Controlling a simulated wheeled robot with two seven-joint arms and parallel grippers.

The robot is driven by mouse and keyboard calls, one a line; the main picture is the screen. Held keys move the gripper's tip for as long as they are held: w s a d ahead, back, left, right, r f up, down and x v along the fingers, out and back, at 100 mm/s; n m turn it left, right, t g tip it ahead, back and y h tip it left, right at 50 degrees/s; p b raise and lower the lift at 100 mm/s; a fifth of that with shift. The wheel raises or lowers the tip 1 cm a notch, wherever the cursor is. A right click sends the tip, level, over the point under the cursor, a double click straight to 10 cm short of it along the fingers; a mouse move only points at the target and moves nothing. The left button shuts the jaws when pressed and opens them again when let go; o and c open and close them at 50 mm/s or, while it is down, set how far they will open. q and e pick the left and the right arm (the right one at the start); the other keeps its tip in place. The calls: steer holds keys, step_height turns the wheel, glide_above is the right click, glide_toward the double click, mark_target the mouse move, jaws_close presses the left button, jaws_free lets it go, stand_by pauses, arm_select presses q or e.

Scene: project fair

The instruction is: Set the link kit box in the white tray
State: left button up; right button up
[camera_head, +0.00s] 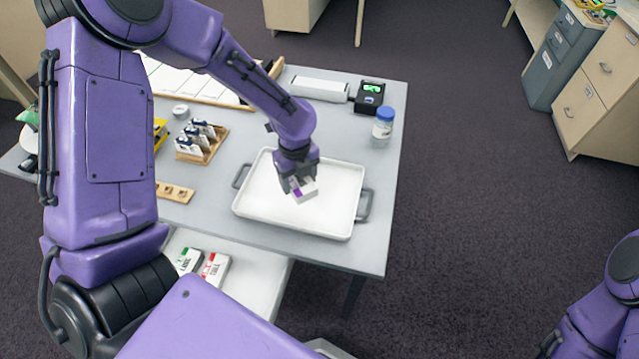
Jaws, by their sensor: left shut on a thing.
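The white tray (325,217) lies on the grey table, with a dark handle at each end. My left gripper (299,189) is over the tray's middle and points down. It is shut on a small white box with a purple patch, the link kit box (308,195). I cannot tell whether the box touches the tray floor or hangs just above it. The gripper hides part of the box. No other thing shows in the tray. At the lower right only part of my right arm shows; its gripper is out of the frame.
A blue-lidded jar (383,124), a black device (369,97) and a wooden holder with cards (201,142) stand around the tray. A wooden strip (174,192) lies to its left. Two labelled boxes, one green-marked (189,261), one red-marked (215,268), sit on a lower white surface.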

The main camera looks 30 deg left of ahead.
arm_select(q)
steer(key=p, duration=0.1)
glide_above(325, 197)
steer(key=f, duration=0.6)
steer(key=shift+s+a+f, duration=0.1)
steer(key=shift+s+a, duration=0.15)
steer(key=shift+s, duration=0.05)
steer(key=shift+w+d+f, duration=0.15)
steer(key=shift+f, duration=0.2)
step_height(325, 197, down, 2)
steer(key=shift+d+f+p, duration=0.1)
steer(key=shift+f+p, duration=0.15)
steer(key=shift+p, duration=0.55)
steer(key=shift+w+f, duration=0.2)
steer(key=shift+f, duration=0.25)
steer(key=shift+s, duration=0.1)
steer(key=shift+f+b, duration=0.2)
steer(key=shift+b, duration=0.1)
steer(key=o, duration=1.1)
